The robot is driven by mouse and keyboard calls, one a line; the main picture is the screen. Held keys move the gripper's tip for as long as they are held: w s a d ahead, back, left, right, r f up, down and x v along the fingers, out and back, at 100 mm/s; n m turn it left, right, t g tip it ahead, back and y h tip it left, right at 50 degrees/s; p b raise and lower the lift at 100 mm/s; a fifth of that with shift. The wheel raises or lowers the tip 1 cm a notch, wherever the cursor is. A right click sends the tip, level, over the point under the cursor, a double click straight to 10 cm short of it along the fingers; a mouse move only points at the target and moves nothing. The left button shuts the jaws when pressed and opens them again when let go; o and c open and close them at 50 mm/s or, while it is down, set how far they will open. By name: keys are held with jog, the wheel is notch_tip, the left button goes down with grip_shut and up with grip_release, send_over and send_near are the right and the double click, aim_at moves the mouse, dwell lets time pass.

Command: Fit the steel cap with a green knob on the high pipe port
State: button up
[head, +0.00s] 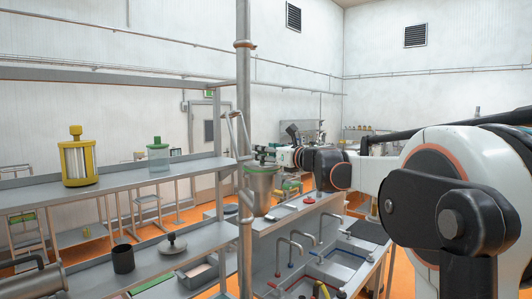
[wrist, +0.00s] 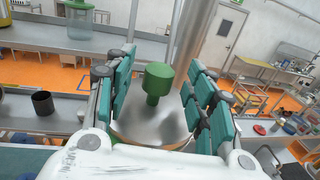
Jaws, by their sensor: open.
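The steel cap (wrist: 150,125) with its green knob (wrist: 158,78) shows in the wrist view as a round steel disc, knob up. It lies at the high pipe port (head: 261,188), a tapered steel cup beside the upright pipe (head: 244,130). My gripper (wrist: 162,70) is open, with teal finger pads left and right of the knob and gaps on both sides. In the head view my gripper (head: 266,153) is just above the port. The cap's lower edge is partly hidden by my gripper, so I cannot tell how evenly it sits.
A yellow-framed canister (head: 79,160) and a green-lidded jar (head: 158,155) stand on the left upper shelf. A black cup (head: 123,259) and a steel lid with a dark knob (head: 173,244) are on the lower shelf. A sink counter (head: 335,262) lies below right.

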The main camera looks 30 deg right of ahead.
jog(key=s+d, duration=0.2)
jog(key=s, duration=0.9)
jog(key=shift+s, duration=0.2)
